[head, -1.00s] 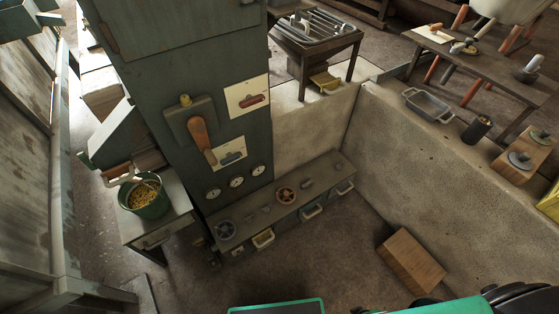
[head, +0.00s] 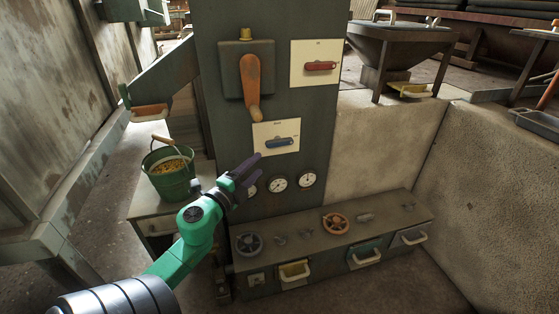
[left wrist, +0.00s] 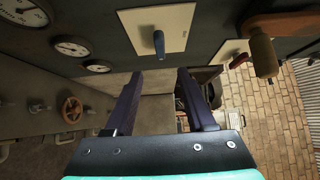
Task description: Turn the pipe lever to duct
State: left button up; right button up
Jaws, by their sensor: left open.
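A large orange lever (head: 251,82) hangs downward from a grey box (head: 234,58) on the dark cabinet. To its right is a cream plate with a red horizontal handle (head: 320,66). Below is another cream plate (head: 263,145) with a blue handle (head: 280,142), also about horizontal. The plates' lettering is too small to read, so I cannot tell which is the pipe lever. My left gripper (head: 257,170) is open and empty, just below the blue handle's plate. In the left wrist view the blue handle (left wrist: 159,45) lies ahead between the open fingers, apart from them. My right gripper is out of view.
Round gauges (head: 278,183) sit under the blue handle, one partly hidden by my gripper. A low bench (head: 400,216) with valve wheels and drawers juts out below. A green bucket (head: 172,180) stands on a small table at left. The floor ahead is clear.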

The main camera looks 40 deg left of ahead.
aim_at(278, 145)
pick_arm(q)
jog(key=w+a, duration=0.1)
jog(key=w, duration=0.3)
jog(key=w+b, duration=0.1)
jog(key=w, duration=0.4)
jog(key=w+a, duration=0.1)
jog(key=w, duration=0.3)
jog(key=shift+w+a+r+b, duration=0.1)
jog(key=shift+w+a+b, duration=0.15)
jog(key=shift+a+b, duration=0.1)
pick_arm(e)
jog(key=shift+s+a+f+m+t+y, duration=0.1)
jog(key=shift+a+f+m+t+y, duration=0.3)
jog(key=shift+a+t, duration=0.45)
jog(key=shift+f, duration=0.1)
pick_arm(q)
grip_shut()
